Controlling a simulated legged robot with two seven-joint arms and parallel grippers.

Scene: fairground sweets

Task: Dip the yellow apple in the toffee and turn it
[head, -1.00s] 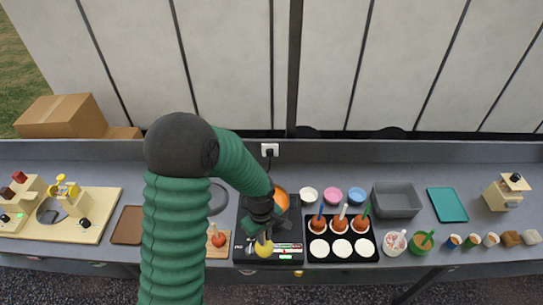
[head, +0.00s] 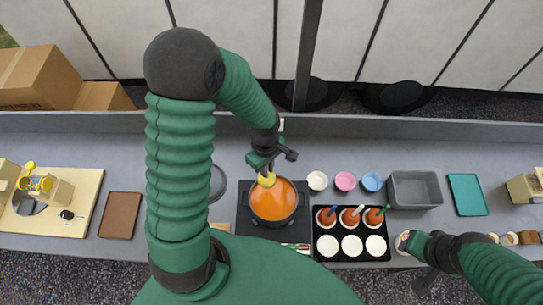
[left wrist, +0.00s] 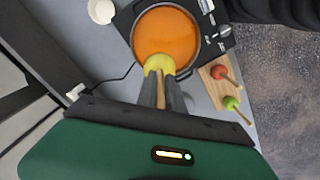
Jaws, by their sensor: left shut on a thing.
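My left gripper (head: 265,160) is shut on the stick of the yellow apple (head: 267,180). The apple points down at the far rim of a dark pot of orange toffee (head: 272,204). In the left wrist view, the yellow apple (left wrist: 159,64) overlaps the near edge of the toffee (left wrist: 166,35), with its stick between the fingers (left wrist: 164,92). I cannot tell whether the apple touches the toffee. My right gripper (head: 412,243) is at the lower right, beside the black tray; its jaws are not clear.
A black tray (head: 352,249) holds several white rounds and three dipped apples on sticks. White, pink and blue bowls (head: 345,181) and a grey bin (head: 414,189) stand behind. A red apple (left wrist: 219,72) and a green apple (left wrist: 231,103) rest on a wooden board.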

